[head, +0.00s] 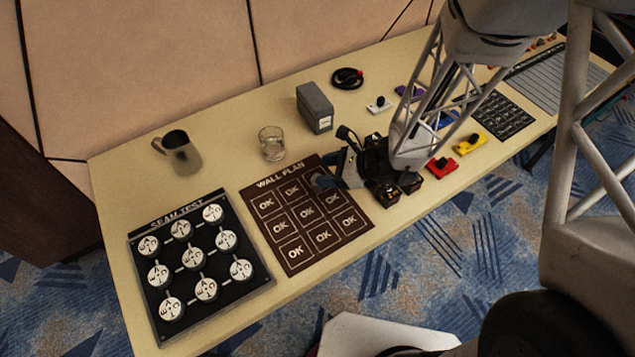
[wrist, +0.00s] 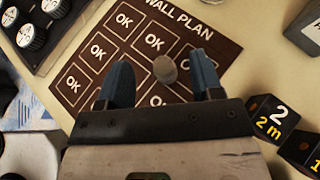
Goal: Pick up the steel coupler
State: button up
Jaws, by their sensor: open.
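A small grey cylindrical piece, which looks like the steel coupler (wrist: 165,69), is on the brown WALL PLAN board (wrist: 206,22) in the wrist view. My gripper (wrist: 160,76) is open, with one blue finger on each side of the piece. I see no clear contact between the fingers and the piece. In the head view my gripper (head: 326,181) is low over the upper right of the WALL PLAN board (head: 290,262). The piece cannot be made out there.
Black numbered cubes (wrist: 272,118) are close right of my gripper. The SEAM TEST board (head: 240,292) with several white round knobs is to the left. A steel mug (head: 180,154), a glass (head: 271,144) and a grey box (head: 315,108) stand behind.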

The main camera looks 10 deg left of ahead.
jog(key=shift+f, duration=0.8)
jog(key=shift+a+f, duration=0.4)
jog(key=shift+f, duration=0.2)
jog(key=shift+x, duration=1.05)
jog(key=c, duration=1)
jog(key=shift+r, duration=0.2)
